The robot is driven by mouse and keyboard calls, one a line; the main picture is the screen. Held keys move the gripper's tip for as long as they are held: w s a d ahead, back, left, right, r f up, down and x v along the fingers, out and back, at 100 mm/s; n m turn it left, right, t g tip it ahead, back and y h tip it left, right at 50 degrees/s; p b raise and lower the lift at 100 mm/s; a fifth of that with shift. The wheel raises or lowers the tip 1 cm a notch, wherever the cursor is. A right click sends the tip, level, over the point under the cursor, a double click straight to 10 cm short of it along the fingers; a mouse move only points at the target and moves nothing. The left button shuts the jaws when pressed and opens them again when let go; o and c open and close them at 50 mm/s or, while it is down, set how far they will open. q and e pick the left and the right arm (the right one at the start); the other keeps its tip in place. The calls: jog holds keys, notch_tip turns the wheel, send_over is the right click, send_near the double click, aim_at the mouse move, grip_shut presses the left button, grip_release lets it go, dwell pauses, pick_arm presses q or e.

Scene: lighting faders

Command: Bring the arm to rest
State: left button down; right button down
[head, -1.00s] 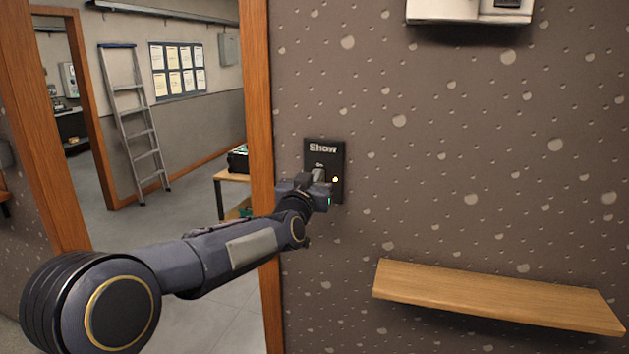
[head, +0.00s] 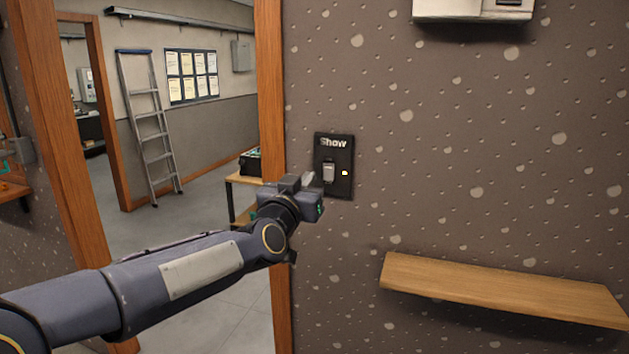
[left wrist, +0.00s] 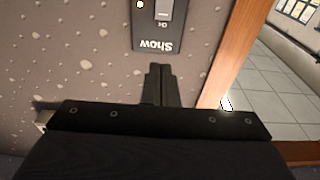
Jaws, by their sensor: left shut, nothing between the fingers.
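My left gripper (head: 306,182) is in front of the wall, just left of a black switch plate (head: 334,187) marked "Show". Its fingers are shut with nothing between them. A small gap appears to separate the fingertips from the plate's grey rocker (head: 329,172). A small yellow light (head: 345,173) glows on the plate, right of the rocker. In the left wrist view the shut fingers (left wrist: 160,68) point toward the plate (left wrist: 148,43), which appears upside down there. My right gripper is not in view.
A wooden shelf (head: 500,288) juts from the wall at lower right. A pale box (head: 470,10) is fixed at the top. A wooden door frame (head: 271,120) stands close to my left gripper, opening onto a room with a ladder (head: 158,130) and a small table (head: 243,180).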

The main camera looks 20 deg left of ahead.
pick_arm(q)
jog(key=shift+s+a, duration=0.1)
jog(key=shift+s, duration=0.6)
jog(key=s+f+n+g+h, duration=0.1)
jog(key=s+f+g, duration=0.6)
jog(key=s+f, duration=0.6)
jog(key=s+f+n+g+h, duration=0.1)
jog(key=s+f+g, duration=0.5)
jog(key=s+f, duration=0.8)
jog(key=s+h, duration=0.1)
jog(key=s, duration=0.7)
jog(key=shift+d+f+g, duration=0.3)
jog(key=shift+d+g, duration=0.05)
jog(key=shift+g, duration=0.05)
jog(key=shift+s, duration=0.1)
